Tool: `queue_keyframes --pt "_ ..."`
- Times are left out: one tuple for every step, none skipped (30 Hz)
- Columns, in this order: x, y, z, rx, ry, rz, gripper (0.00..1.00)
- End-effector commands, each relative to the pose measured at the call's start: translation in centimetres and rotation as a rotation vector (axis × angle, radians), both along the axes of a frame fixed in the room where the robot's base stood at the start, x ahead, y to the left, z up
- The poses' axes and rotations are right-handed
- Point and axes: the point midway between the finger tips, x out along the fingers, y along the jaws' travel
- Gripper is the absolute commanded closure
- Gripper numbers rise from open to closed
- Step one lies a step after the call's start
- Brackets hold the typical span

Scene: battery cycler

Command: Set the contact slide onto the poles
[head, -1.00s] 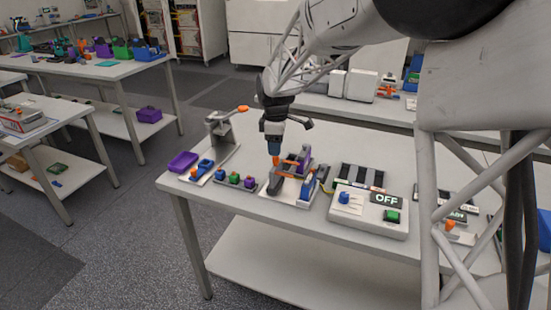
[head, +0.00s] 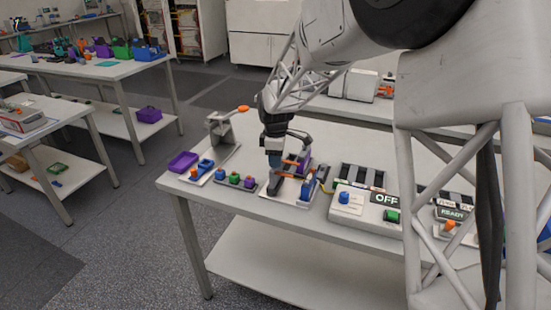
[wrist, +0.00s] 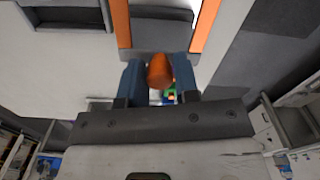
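My gripper (head: 277,168) is low over a pale fixture plate (head: 294,203) near the front of the table. In the wrist view its two blue fingers (wrist: 160,82) stand on either side of an orange knob (wrist: 160,70), with no clear gap. The knob seems to belong to the contact slide, a grey part with orange bars (wrist: 207,25); the bars also show beside the fingers in the head view (head: 291,162). A blue block (head: 307,187) and a purple block (head: 305,160) stand on the fixture. The poles and the slide's underside are hidden.
Left of the fixture are a rack of small coloured knobs (head: 235,179), a purple tray (head: 183,161) and a grey stand with an orange-tipped lever (head: 221,128). At right is a control box (head: 366,206) reading OFF, with a black striped unit (head: 361,177) behind it.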

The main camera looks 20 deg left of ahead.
Motion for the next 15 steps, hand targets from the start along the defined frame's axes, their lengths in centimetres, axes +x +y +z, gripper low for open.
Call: queue_keyframes --pt "0.0 0.0 0.01 0.0 0.0 0.0 0.79" --pt "0.0 0.0 0.01 0.0 0.0 0.0 0.83" --pt "0.0 0.0 0.01 0.0 0.0 0.0 0.9" --pt "0.0 0.0 0.01 0.0 0.0 0.0 0.94" --pt "0.0 0.0 0.01 0.0 0.0 0.0 0.99" --pt "0.0 0.0 0.01 0.0 0.0 0.0 1.0" --pt "0.0 0.0 0.01 0.0 0.0 0.0 1.0" --pt "0.0 0.0 0.01 0.0 0.0 0.0 1.0" --pt "0.0 0.0 0.01 0.0 0.0 0.0 1.0" --pt "0.0 0.0 0.02 0.0 0.0 0.0 1.0" --pt "0.0 -0.03 0.02 0.0 0.0 0.0 1.0" --pt "-0.01 -0.09 0.03 0.0 0.0 0.0 1.0" --pt "0.0 -0.19 0.03 0.0 0.0 0.0 1.0" --pt "0.0 -0.31 0.04 0.0 0.0 -0.001 1.0" --pt "0.0 -0.53 0.06 0.0 0.0 -0.001 1.0"
